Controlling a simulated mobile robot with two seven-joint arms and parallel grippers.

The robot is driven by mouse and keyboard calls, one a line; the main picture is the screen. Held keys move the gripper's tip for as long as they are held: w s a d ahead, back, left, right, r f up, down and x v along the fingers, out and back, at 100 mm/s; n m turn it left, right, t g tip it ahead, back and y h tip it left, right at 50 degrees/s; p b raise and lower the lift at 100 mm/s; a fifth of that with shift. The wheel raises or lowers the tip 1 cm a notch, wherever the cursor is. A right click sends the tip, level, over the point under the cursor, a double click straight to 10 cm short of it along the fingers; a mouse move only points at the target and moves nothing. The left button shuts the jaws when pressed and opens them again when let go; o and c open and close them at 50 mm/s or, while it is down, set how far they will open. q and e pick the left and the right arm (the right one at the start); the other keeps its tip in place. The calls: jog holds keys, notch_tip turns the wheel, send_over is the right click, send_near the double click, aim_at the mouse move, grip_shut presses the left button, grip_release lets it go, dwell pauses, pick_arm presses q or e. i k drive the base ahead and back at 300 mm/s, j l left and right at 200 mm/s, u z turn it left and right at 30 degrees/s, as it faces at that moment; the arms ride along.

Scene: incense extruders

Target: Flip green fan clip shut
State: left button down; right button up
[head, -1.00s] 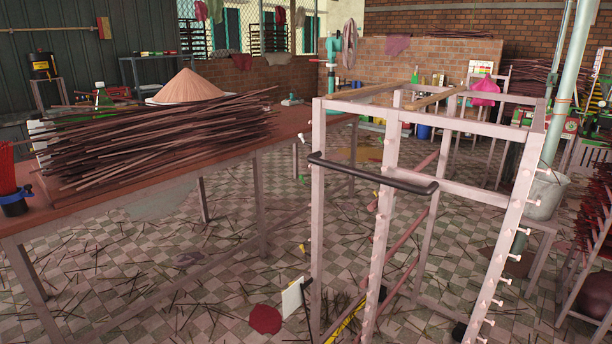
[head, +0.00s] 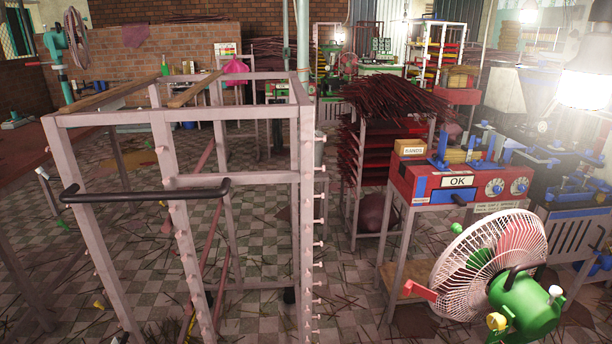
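A standing fan with a green motor housing (head: 525,305) and a pale wire cage (head: 487,250) is at the lower right of the head view. A red tab (head: 420,290) sticks out at the cage's left edge. A small yellow part (head: 496,321) and a white knob (head: 556,292) sit on or beside the green housing. I cannot make out which part is the clip, or whether it is open or shut. The fan's lower part is cut off by the frame. Neither of my grippers is in view.
A pale metal rack (head: 308,130) with a black handle (head: 145,191) stands at left and centre. A red machine (head: 455,180) marked "OK" stands behind the fan. A shelf of dark red sticks (head: 385,150) is beyond. Tiled floor (head: 340,290) lies between rack and fan.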

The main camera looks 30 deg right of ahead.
aim_at(411, 286)
jog(key=i+j+z, duration=0.1)
jog(key=z, duration=0.3)
jog(key=i+j+z, duration=0.15)
jog(key=z, duration=0.3)
jog(key=i+j+z, duration=0.1)
jog(key=z, duration=0.3)
jog(key=j+z, duration=0.4)
jog(key=i+j+z, duration=0.1)
jog(key=z, duration=0.35)
jog(key=i+j+z, duration=0.1)
jog(key=j+z, duration=0.5)
jog(key=j, duration=0.1)
